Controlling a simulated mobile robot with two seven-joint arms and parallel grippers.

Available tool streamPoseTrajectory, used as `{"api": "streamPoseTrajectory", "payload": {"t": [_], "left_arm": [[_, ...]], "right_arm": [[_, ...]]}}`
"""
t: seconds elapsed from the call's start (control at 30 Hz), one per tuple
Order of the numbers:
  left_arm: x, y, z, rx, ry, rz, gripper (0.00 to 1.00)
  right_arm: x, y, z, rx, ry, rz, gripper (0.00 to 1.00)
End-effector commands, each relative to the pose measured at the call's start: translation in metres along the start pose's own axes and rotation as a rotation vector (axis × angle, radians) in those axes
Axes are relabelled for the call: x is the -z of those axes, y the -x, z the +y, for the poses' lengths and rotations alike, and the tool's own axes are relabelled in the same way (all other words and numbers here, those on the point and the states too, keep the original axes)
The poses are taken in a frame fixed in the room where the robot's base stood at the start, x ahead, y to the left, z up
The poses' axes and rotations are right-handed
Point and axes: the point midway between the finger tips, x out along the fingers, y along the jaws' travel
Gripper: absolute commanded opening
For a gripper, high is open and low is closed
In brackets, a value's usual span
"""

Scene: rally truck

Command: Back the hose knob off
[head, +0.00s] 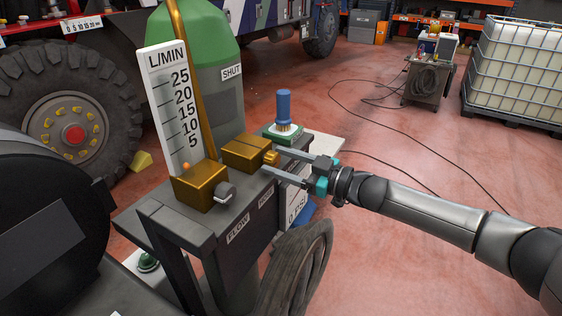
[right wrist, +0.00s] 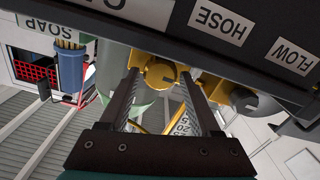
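The hose knob (head: 272,158) is a small brass knob on the end of a brass block (head: 246,152) on the grey stand. It also shows in the right wrist view (right wrist: 160,74), near the upside-down HOSE label (right wrist: 219,22). My right gripper (head: 274,160) reaches in from the right, with one finger on each side of the knob. In the right wrist view the knob sits between the fingertips (right wrist: 160,80), with a narrow gap showing at each side, so the gripper looks open. The fingers partly hide the knob in the head view. My left gripper is not in view.
A second brass block (head: 200,186) with a grey knob (head: 225,193) stands nearer, below the L/MIN scale (head: 172,108). A blue-handled brush (head: 284,110) stands behind my right gripper. A green bottle (head: 205,60) is behind the scale. A coiled hose (head: 297,268) hangs in front.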

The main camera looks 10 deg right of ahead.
Motion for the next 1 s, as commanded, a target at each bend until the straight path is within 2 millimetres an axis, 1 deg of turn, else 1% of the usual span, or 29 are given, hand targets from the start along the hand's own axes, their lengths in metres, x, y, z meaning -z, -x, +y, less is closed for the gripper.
{"api": "streamPoseTrajectory", "payload": {"t": [0.03, 0.07, 0.53, 0.7, 0.9, 1.0], "left_arm": [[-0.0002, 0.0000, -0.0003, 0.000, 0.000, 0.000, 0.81], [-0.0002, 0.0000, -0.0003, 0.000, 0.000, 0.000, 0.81], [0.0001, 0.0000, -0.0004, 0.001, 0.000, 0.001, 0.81], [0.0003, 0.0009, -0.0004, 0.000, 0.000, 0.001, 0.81], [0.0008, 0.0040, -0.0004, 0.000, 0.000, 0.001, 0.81], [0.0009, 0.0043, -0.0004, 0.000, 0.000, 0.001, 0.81]], "right_arm": [[-0.0001, 0.0002, 0.0000, 0.000, 0.000, 0.000, 0.57], [-0.0002, 0.0003, 0.0000, 0.000, 0.000, 0.000, 0.54], [-0.0004, 0.0004, -0.0001, 0.000, 0.000, 0.000, 0.01], [-0.0004, 0.0004, -0.0005, 0.000, 0.023, 0.000, 0.00], [-0.0007, 0.0005, -0.0012, 0.000, 0.190, -0.001, 0.00], [-0.0007, 0.0006, -0.0011, 0.000, 0.240, -0.001, 0.00]]}}
